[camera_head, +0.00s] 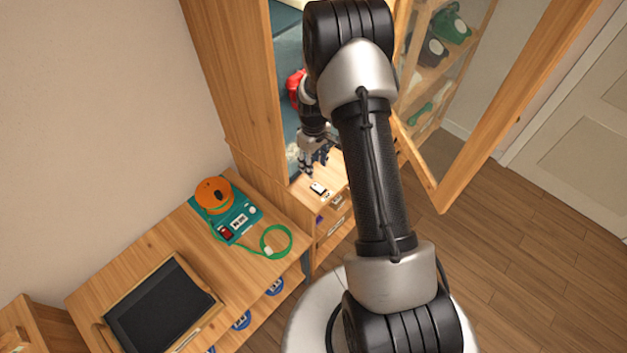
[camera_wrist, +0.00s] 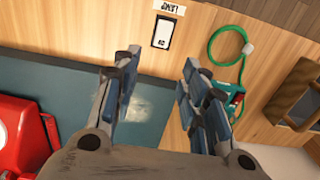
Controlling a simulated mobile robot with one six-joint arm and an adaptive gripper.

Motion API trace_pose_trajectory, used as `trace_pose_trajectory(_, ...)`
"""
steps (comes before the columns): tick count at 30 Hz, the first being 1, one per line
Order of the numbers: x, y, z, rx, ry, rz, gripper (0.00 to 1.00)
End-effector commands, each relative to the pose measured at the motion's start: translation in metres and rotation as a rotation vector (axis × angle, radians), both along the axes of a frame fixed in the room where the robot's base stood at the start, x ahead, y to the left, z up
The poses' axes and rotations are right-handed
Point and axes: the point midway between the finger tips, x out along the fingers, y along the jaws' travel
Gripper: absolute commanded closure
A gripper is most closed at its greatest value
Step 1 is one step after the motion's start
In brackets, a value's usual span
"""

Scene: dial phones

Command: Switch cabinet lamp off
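The lamp switch (camera_head: 319,189) is a small white and dark plate on the cabinet's (camera_head: 236,85) low wooden ledge. In the wrist view the switch (camera_wrist: 162,32) is a white rocker in a dark frame, with a small printed label (camera_wrist: 168,8) beside it. My gripper (camera_head: 313,163) is inside the cabinet opening, pointing down and a little behind the switch. In the wrist view my gripper (camera_wrist: 160,72) has its blue-padded fingers spread with nothing between them. The switch lies beyond the fingertips, apparently untouched. I see no lamp, and cannot tell whether it is lit.
A red phone (camera_head: 294,86) is in the cabinet, close to my wrist; it also shows in the wrist view (camera_wrist: 22,135). The glazed door (camera_head: 515,115) stands open at right. An orange and teal device (camera_head: 215,195) with a green cable sits on the low table at left.

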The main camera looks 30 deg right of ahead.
Motion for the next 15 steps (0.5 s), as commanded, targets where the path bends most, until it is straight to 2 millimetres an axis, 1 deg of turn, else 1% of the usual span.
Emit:
trace_pose_trajectory(1, -0.002, 0.001, -0.015, 0.001, 0.005, 0.000, 0.60)
trace_pose_trajectory(6, -0.001, 0.000, -0.051, 0.001, 0.003, 0.000, 0.60)
trace_pose_trajectory(10, -0.001, 0.000, -0.073, 0.000, 0.002, 0.000, 0.60)
trace_pose_trajectory(15, -0.001, 0.000, -0.090, 0.001, 0.001, 0.000, 0.60)
